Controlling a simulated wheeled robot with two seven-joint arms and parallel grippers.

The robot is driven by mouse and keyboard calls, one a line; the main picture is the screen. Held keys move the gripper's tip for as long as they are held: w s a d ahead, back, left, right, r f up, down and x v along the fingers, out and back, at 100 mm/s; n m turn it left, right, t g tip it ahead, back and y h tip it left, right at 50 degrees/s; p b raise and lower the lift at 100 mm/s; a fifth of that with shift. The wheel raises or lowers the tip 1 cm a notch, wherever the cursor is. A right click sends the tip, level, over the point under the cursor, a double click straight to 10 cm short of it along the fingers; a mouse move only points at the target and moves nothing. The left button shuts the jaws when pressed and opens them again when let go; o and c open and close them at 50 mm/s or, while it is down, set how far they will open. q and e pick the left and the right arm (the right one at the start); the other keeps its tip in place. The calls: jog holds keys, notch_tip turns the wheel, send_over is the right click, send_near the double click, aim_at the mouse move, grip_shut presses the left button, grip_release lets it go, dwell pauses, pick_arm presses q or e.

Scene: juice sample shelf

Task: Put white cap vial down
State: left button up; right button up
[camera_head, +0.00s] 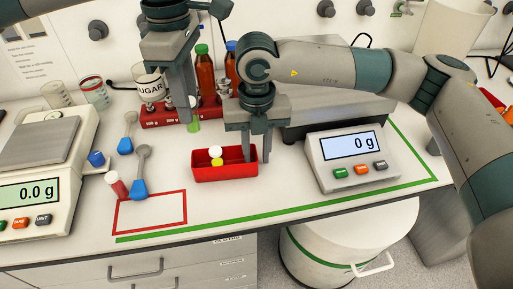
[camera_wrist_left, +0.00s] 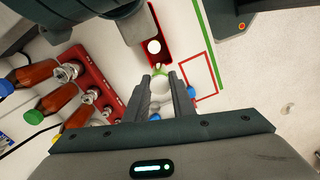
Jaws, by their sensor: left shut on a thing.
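My left gripper (camera_head: 191,117) is shut on a vial with green contents (camera_head: 194,127), held above the bench left of the red tray. In the left wrist view the held vial's pale white top (camera_wrist_left: 161,87) shows between the fingers. The red tray (camera_head: 238,173) holds a vial with a round white cap (camera_head: 215,151) and a yellow part below it. That white cap also shows in the left wrist view (camera_wrist_left: 154,47). My right gripper (camera_head: 257,157) has its fingers apart at the tray's right end. I cannot tell if they touch the tray.
A red rack with metal weights (camera_head: 160,117) stands behind, near tall bottles (camera_head: 205,75). A scale (camera_head: 352,160) is on the right, another scale (camera_head: 40,160) on the left.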

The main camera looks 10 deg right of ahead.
grip_shut()
pick_arm(q)
jog(key=shift+f+m, duration=0.4)
jog(key=shift+m, duration=0.5)
